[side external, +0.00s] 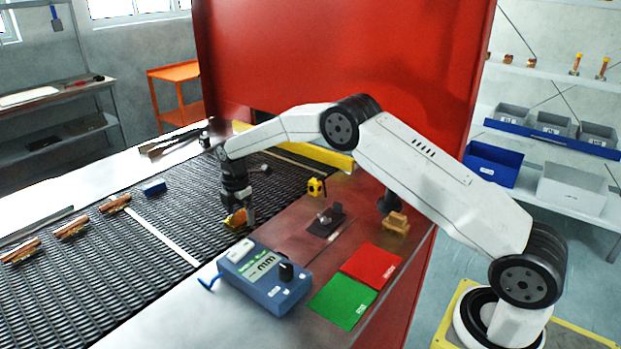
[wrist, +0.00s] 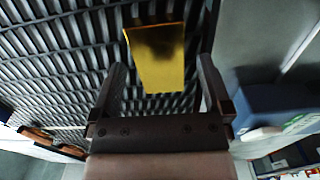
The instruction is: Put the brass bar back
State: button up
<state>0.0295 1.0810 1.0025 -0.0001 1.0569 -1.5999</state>
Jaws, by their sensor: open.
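The brass bar (side external: 237,219) lies on the dark mesh belt (side external: 165,225), near the belt's edge by the blue meter. In the wrist view the brass bar (wrist: 157,58) shows as a shiny yellow block on the mesh. My gripper (side external: 238,212) is down at the bar in the side view. In the wrist view its two dark fingers (wrist: 160,88) are apart, with the bar between and beyond them. I see a gap on each side of the bar. The bar's lower end is partly hidden by the gripper in the side view.
A blue meter (side external: 264,280) stands close beside the bar. Green (side external: 343,301) and red (side external: 372,266) mats lie right of it. A yellow object (side external: 316,187) and a dark fixture (side external: 327,220) stand behind. Copper pieces (side external: 71,227) and a blue block (side external: 153,187) lie on the belt.

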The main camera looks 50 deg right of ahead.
aim_at(245, 220)
notch_tip(245, 220, up, 12)
jog(key=shift+f, duration=0.15)
dwell(0.4)
jog(key=shift+s, duration=0.1)
dwell(0.5)
jog(key=s+f+m+t, duration=0.1)
jog(key=s+m, duration=0.5)
jog(key=s, duration=0.4)
jog(key=s+a+f+m, duration=0.1)
jog(key=s+f+m, duration=0.1)
jog(key=s+m, duration=0.4)
jog(key=s+f+m+t, duration=0.1)
jog(key=s+m, duration=0.5)
jog(key=s, duration=1)
jog(key=shift+s+a+f+t, duration=0.15)
jog(key=shift+a+f+t, duration=0.15)
jog(key=shift+a+f, duration=0.1)
